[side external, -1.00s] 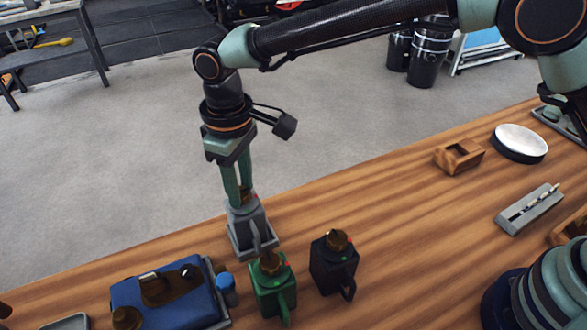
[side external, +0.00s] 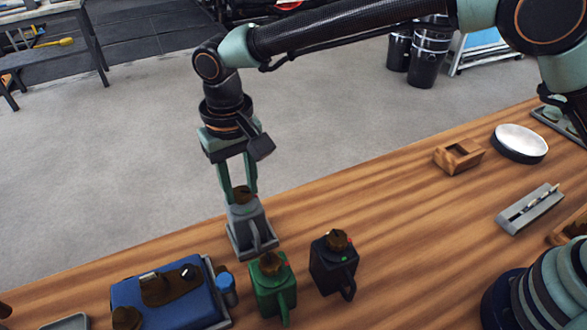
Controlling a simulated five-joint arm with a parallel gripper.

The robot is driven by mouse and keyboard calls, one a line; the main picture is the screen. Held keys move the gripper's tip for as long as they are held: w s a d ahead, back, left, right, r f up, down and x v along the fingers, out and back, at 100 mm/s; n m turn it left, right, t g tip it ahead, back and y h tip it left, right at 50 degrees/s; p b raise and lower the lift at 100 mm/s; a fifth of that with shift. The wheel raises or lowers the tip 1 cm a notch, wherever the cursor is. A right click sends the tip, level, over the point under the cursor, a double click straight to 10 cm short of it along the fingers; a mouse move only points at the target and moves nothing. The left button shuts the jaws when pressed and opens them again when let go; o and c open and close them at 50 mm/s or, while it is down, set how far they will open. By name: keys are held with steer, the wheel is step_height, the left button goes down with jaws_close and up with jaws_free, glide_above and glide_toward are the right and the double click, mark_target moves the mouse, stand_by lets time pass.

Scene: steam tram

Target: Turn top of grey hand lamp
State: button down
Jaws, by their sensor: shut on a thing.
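The grey hand lamp (side external: 246,220) stands upright in a grey tray (side external: 237,246) near the far edge of the wooden table, with its handle toward the camera. Its brown top (side external: 242,194) sits between the fingertips of my gripper (side external: 239,190). My gripper points straight down from above and is shut on this top, one finger on each side. The fingers partly cover the top, so its exact angle is hard to tell.
A green hand lamp (side external: 271,288) and a black hand lamp (side external: 332,262) stand close in front and to the right. A blue case (side external: 195,302) and a blue-capped item (side external: 226,289) lie at the left.

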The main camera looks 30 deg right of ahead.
mark_target(241, 192)
steer(key=shift+m, duration=1.2)
steer(key=c, duration=0.5)
jaws_free()
step_height(241, 192, up, 12)
steer(key=shift+r, duration=0.1)
